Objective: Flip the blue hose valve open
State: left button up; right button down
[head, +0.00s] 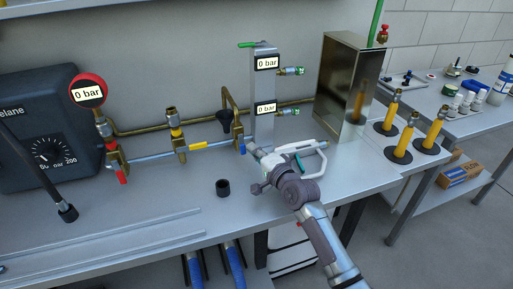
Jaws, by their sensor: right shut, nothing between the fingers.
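A small blue valve handle (242,146) shows at the right end of the horizontal pipe, just left of the foot of the grey metal column (264,95). My right gripper (251,148) reaches in from the lower right. It is shut and empty, with its tip close beside the blue handle. I cannot tell whether they touch. The gripper partly hides the area right of the handle, and the valve's body is hard to make out. My left gripper is not in view.
A red-handled valve (121,175) and a yellow-handled valve (181,140) sit further left along the pipe. A black cup-like piece (223,187) stands on the bench. A shiny metal box (345,85) and yellow cylinders (402,142) are at right. The front bench area is mostly clear.

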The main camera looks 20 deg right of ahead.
jog(key=shift+a+f+m, duration=0.3)
jog(key=shift+a+m, duration=0.2)
jog(key=shift+m, duration=0.6)
